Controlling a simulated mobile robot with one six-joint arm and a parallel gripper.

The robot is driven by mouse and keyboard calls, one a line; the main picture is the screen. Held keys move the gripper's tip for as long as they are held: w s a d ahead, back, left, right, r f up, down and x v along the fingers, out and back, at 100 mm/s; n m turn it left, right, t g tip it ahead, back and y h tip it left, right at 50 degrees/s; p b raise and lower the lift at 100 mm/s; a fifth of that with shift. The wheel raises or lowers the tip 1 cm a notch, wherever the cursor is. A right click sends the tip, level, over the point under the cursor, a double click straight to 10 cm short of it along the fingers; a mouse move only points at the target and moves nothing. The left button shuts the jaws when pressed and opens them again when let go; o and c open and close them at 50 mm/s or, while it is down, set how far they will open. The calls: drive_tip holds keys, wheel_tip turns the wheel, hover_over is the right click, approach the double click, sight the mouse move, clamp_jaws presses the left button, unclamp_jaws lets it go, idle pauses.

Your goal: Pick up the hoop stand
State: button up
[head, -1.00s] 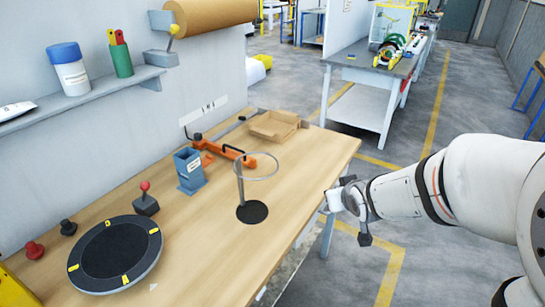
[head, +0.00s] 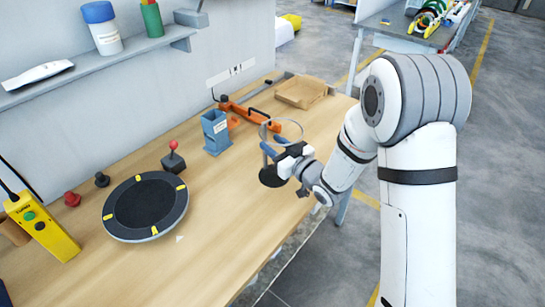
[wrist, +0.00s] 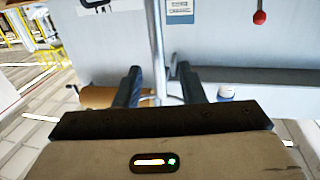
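The hoop stand shows in the head view as a thin ring (head: 297,122) on a grey post above a round black base (head: 269,178), upright on the wooden table. My gripper (head: 273,145) is at the post, below the ring, and partly hides the stand. In the wrist view the grey post (wrist: 156,40) runs down between my two dark fingers (wrist: 160,85). The fingers are apart, with a gap on each side of the post. I cannot tell how deep the post sits between them.
A blue holder (head: 215,132), an orange tool (head: 262,117) and a cardboard tray (head: 301,91) stand behind the stand. A red-knobbed lever (head: 174,160) and a round black turntable (head: 146,206) are to the left. The table front is clear.

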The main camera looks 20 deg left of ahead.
drive_tip(key=p+x, duration=0.1)
drive_tip(key=x, duration=0.3)
drive_tip(key=shift+w+a, duration=0.1)
drive_tip(key=shift+a, duration=0.1)
drive_tip(key=shift+c, duration=0.2)
clamp_jaws()
